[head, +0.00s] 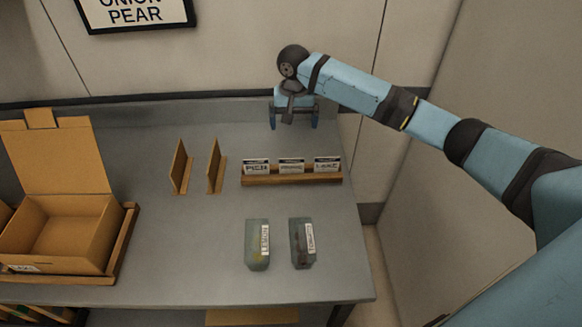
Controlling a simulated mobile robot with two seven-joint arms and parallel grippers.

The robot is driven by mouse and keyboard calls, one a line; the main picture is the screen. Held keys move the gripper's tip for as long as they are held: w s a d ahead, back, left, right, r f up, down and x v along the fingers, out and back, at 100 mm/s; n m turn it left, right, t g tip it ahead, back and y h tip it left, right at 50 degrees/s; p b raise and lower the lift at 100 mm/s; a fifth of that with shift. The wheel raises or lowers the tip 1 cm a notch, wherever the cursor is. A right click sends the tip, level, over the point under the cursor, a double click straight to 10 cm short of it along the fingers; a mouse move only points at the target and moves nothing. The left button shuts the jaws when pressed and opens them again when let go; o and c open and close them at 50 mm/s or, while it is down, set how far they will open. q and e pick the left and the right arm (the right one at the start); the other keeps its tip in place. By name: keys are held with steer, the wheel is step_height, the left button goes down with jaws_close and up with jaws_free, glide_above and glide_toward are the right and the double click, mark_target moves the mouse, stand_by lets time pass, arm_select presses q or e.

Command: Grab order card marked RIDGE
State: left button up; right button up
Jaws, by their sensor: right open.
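Three white order cards stand in a wooden holder (291,179) on the grey table. The left card (256,166) seems to read PIER and the right card (327,164) seems to read LAKE. The middle card (291,166) has blurred lettering, so I cannot tell for sure that it reads RIDGE. My right gripper (294,120) is open and empty, with its fingers apart, behind and above the card holder near the back of the table. It does not touch any card. My left gripper is out of view.
Two wooden dividers (180,168) (216,166) stand left of the holder. Two greyish labelled blocks (257,244) (302,243) lie in front of it. An open cardboard box (62,232) sits on a wooden tray at left. A sign (135,14) hangs on the back wall. The centre-left tabletop is clear.

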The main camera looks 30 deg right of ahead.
mark_target(292, 161)
steer(key=f, duration=0.9)
steer(key=f+p, duration=0.1)
steer(key=f, duration=0.4)
steer(key=shift+s+a+f, duration=0.2)
steer(key=shift+a+f, duration=0.05)
steer(key=shift+a, duration=0.15)
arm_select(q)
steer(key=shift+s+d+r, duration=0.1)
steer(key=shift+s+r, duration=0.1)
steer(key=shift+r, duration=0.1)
arm_select(e)
steer(key=c, duration=0.8)
